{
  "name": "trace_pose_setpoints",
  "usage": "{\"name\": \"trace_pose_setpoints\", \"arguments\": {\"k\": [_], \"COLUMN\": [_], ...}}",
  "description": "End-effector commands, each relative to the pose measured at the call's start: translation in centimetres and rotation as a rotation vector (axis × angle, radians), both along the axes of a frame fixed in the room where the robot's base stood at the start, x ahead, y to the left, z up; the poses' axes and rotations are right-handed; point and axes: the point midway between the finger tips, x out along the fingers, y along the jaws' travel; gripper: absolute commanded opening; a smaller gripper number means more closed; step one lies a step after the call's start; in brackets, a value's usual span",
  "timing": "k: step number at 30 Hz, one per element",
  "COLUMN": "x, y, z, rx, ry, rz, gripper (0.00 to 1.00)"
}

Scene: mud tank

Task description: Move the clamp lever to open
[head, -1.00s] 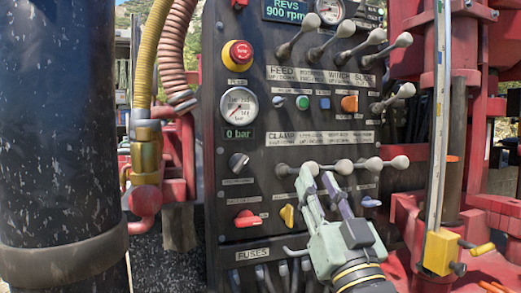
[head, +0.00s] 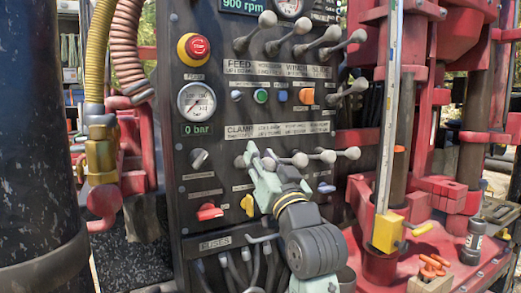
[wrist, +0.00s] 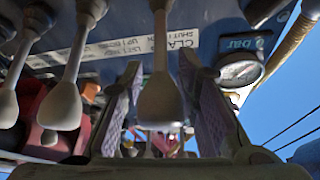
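The clamp lever (wrist: 160,100) has a grey shaft and a pale rounded knob. In the wrist view it stands between the two fingers of my gripper (wrist: 160,64), under a label beginning "CLA". Gaps show between the shaft and both fingertips, so my gripper is open around the lever. In the head view my gripper (head: 260,153) is at the left end of the lower lever row, below the CLAMP label (head: 240,132). The clamp lever's knob is mostly hidden there by the fingers.
More levers (head: 328,156) stand close to the right in the same row. An upper lever row (head: 301,48) sits above. A yellow switch (head: 248,205) and a red switch (head: 209,211) lie below left. A rail with a yellow block (head: 387,232) stands to the right.

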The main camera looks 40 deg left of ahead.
Motion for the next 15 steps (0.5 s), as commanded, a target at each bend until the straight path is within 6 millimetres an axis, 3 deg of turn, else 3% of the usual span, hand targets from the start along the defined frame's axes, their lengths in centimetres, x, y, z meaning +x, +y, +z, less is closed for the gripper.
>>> {"name": "trace_pose_setpoints", "arguments": {"k": [11,15], "x": [0.29,0.29], "y": [0.62,0.61], "z": [0.22,0.23], "rx": [0.001,0.001], "ry": [-0.001,-0.001], "rz": [0.001,0.001], "gripper": [0.29,0.20]}}
